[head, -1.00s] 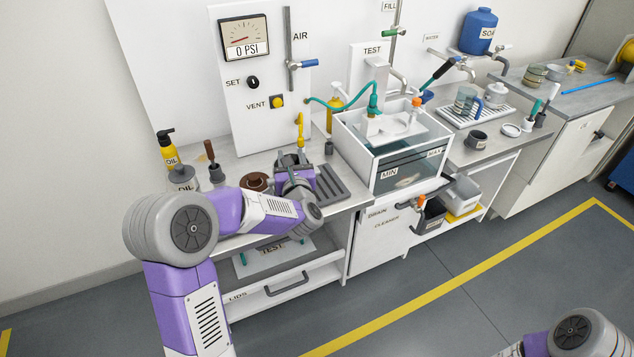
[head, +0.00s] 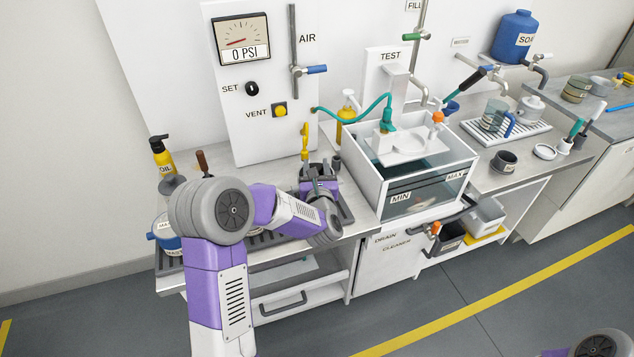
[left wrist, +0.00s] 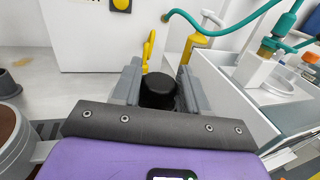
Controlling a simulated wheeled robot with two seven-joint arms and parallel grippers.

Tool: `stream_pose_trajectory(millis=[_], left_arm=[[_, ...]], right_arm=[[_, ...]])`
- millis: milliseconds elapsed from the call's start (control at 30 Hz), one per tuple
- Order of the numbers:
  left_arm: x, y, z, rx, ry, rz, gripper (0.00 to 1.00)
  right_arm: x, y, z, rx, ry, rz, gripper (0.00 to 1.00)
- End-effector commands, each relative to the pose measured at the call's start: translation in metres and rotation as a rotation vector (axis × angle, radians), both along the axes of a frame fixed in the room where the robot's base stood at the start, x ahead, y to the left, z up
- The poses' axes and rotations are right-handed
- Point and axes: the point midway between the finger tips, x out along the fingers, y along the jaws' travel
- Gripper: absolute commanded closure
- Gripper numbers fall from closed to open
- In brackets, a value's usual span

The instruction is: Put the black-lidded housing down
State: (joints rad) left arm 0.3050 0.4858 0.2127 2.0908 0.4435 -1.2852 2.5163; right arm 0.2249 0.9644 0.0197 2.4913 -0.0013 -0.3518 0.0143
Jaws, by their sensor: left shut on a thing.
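The black-lidded housing (left wrist: 160,90) shows in the left wrist view as a dark round lid between the two grey fingers of my left gripper (left wrist: 159,76). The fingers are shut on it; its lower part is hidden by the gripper. In the head view my left gripper (head: 318,178) is over or at the dark ribbed tray (head: 343,210) on the counter, left of the water tank. I cannot tell whether the housing touches the tray. My right gripper is out of view.
The clear-walled test tank (head: 420,185) stands just right of my left gripper. A yellow air fitting (head: 304,141) stands close behind it. The white panel with its gauge (head: 242,40) rises behind the counter. A yellow oil bottle (head: 162,156) stands at left.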

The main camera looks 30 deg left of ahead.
Motion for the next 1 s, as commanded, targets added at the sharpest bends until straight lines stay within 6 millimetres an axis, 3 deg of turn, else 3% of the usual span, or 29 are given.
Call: stream_pose_trajectory(millis=[367,767,800,933,1000], left_arm=[[0.000,0.000,-0.037,0.002,-0.005,0.000,1.00],[0.000,0.000,-0.040,0.002,-0.008,0.001,1.00],[0.000,0.000,-0.041,0.000,-0.001,0.001,0.52],[0.000,0.000,-0.041,0.000,-0.001,0.001,0.32],[0.000,0.000,-0.041,0.000,-0.001,0.001,0.31]], right_arm=[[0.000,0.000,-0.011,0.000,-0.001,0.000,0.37],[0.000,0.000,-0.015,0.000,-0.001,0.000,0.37],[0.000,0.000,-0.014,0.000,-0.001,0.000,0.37],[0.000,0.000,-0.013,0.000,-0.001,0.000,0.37],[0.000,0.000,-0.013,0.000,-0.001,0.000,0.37]])
